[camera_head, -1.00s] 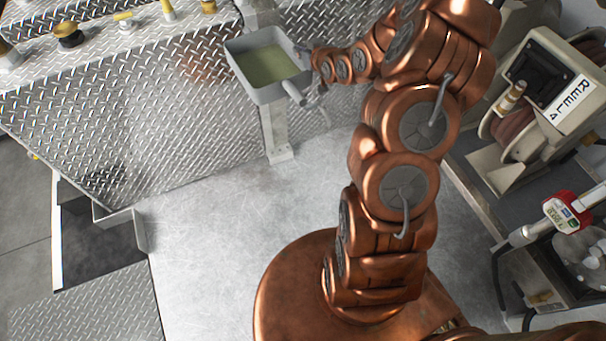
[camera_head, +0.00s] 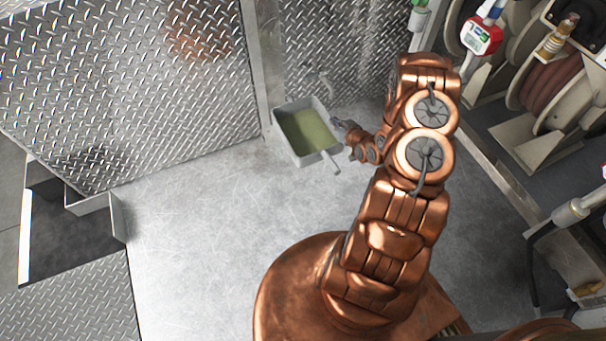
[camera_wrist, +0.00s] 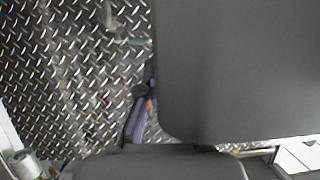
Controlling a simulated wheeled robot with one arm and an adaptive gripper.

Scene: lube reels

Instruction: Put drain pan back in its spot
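The drain pan (camera_head: 317,159) is a grey rectangular pan with a green inside, in the middle of the head view. It looks roughly level, near the foot of the diamond-plate wall; I cannot tell whether it touches the floor. A short grey bar (camera_head: 331,163) sticks out at its near right corner. My gripper (camera_head: 346,129) is at the pan's right side and appears shut on its rim; the fingertips are small and partly hidden. In the wrist view a large plain grey surface, which I cannot identify for sure, covers the upper right.
Hose reels (camera_head: 548,88) line the right side. An open grey ledge (camera_head: 97,203) is at left. The floor (camera_head: 205,225) between is clear.

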